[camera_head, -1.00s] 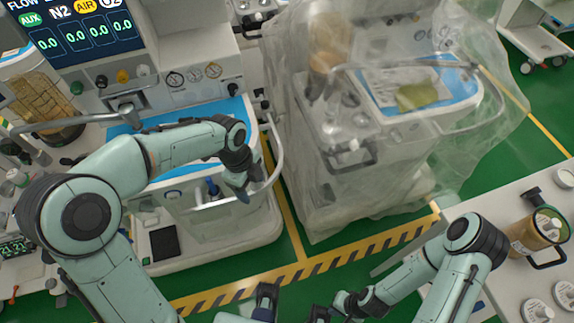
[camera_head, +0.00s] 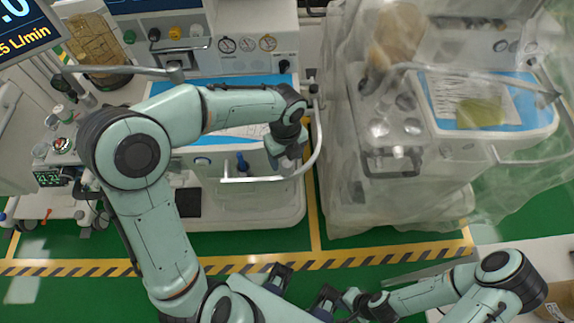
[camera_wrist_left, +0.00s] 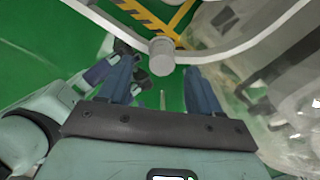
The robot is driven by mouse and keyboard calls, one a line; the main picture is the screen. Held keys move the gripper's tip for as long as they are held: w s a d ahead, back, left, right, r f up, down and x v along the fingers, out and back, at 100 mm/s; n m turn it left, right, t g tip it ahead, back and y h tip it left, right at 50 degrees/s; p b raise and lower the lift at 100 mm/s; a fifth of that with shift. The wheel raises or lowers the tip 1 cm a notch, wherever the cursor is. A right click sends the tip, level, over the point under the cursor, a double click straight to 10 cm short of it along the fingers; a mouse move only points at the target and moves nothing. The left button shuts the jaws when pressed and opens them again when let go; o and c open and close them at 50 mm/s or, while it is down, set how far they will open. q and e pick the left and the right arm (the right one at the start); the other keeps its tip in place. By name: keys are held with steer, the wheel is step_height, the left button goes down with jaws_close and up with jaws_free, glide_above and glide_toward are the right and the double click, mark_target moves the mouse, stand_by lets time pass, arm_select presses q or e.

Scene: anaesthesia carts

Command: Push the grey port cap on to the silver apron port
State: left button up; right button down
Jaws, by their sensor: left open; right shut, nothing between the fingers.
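My left gripper (camera_head: 288,158) is open at the front right corner of the left cart's silver rail (camera_head: 318,148). In the left wrist view, its two blue fingers (camera_wrist_left: 161,84) are apart, with nothing gripped. A grey round-ended cylinder (camera_wrist_left: 162,60) projects from the pale rail, lying just ahead of the fingertips and between their lines. I cannot tell whether it is the port cap, the apron port, or both together. In the head view the left gripper hides this spot. My right gripper (camera_head: 350,299) is low in the head view, shut and away from the carts.
A blue knob (camera_head: 243,161) sits on the left cart's front, beside the left gripper. A plastic-draped cart (camera_head: 400,190) stands close on the right. Green floor with a striped yellow-black line (camera_head: 235,262) lies in front of the carts.

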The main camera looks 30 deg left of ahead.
mark_target(286, 162)
arm_select(q)
step_height(286, 162, down, 4)
steer(key=shift+w, duration=0.15)
jaws_close()
